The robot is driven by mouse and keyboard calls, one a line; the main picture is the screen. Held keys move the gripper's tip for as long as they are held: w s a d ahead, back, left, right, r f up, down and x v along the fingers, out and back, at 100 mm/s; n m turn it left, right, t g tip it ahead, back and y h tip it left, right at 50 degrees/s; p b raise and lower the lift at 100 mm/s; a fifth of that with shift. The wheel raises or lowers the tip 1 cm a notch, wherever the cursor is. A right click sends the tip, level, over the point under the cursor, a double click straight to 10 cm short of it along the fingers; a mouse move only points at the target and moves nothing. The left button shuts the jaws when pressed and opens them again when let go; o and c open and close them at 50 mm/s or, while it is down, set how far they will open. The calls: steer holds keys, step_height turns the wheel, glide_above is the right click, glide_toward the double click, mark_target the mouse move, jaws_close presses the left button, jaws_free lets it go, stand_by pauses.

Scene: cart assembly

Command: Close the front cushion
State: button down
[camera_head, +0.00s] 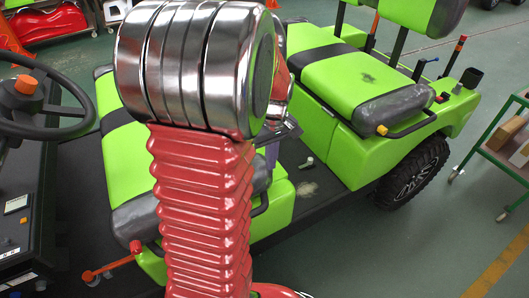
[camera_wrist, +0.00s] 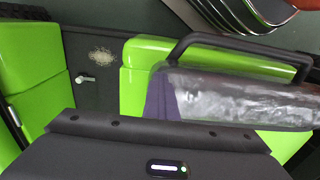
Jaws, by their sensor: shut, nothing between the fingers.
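The front cushion (camera_head: 117,170), green with a black band and a worn grey edge, is on the left side of the cart behind the steering wheel. My arm hides much of it, so I cannot tell whether it lies fully flat. In the wrist view, its grey edge (camera_wrist: 240,95) and black handle bar fill the right side, above a green seat base. In the head view the gripper is mostly hidden behind my arm.
The rear cushion (camera_head: 345,82) lies on its green base, with a backrest behind it. A steering wheel (camera_head: 40,100) is at the left. The dark floor (camera_head: 322,190) of the cart lies between the seats. A green-framed trolley (camera_head: 505,140) stands at the right.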

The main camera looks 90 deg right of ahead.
steer(key=shift+s+a+f, duration=0.1)
steer(key=shift+a+f, duration=0.1)
steer(key=shift+f, duration=0.55)
steer(key=shift+d+r, duration=0.15)
steer(key=shift+r, duration=0.6)
step_height(320, 180, up, 14)
